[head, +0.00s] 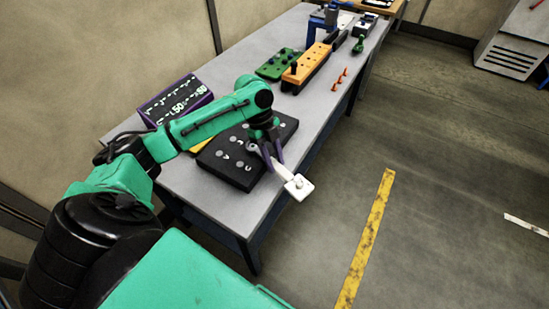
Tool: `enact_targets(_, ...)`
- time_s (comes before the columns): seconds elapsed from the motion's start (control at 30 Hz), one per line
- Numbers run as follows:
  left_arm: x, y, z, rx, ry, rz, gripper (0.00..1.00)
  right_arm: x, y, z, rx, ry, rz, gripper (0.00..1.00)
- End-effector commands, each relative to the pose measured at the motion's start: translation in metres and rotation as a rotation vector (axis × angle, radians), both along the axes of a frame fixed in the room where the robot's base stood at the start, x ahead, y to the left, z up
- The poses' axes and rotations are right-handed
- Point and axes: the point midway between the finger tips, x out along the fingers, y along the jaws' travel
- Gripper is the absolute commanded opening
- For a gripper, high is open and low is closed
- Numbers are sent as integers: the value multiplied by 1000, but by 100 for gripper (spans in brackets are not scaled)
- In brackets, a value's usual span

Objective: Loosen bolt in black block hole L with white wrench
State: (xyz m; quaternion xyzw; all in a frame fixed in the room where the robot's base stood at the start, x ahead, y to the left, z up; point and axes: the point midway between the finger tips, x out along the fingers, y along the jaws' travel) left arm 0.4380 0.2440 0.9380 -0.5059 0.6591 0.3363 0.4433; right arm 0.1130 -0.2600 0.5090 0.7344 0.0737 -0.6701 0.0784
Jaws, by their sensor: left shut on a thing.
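The black block (227,172) lies on the near part of the grey table, with letters and round bolt spots on its top. My left arm crosses over it and hides part of its top and far side. I cannot make out hole L. My left gripper (279,164) points down at the block's right edge and is shut on the white wrench (298,187). The wrench's square white end sticks out past the table's near right edge, over the floor. My right gripper is not in view.
A purple box with white lettering (176,101) stands behind my arm. Farther along the grey table (212,205) are a green block (279,64), an orange block (306,68), small orange pieces (341,76) and a blue vise-like tool (318,24).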

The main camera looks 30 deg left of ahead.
Motion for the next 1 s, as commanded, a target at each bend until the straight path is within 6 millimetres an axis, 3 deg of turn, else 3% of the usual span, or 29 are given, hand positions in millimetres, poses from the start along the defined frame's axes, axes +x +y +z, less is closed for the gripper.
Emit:
enact_targets(0.23,0,-1,-1,-2,5,8,0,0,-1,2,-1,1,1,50)
enact_targets(0.53,18,-3,2,-3,5,184,0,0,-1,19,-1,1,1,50)
enact_targets(1.0,26,-3,5,-3,3,262,0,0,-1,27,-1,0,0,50)
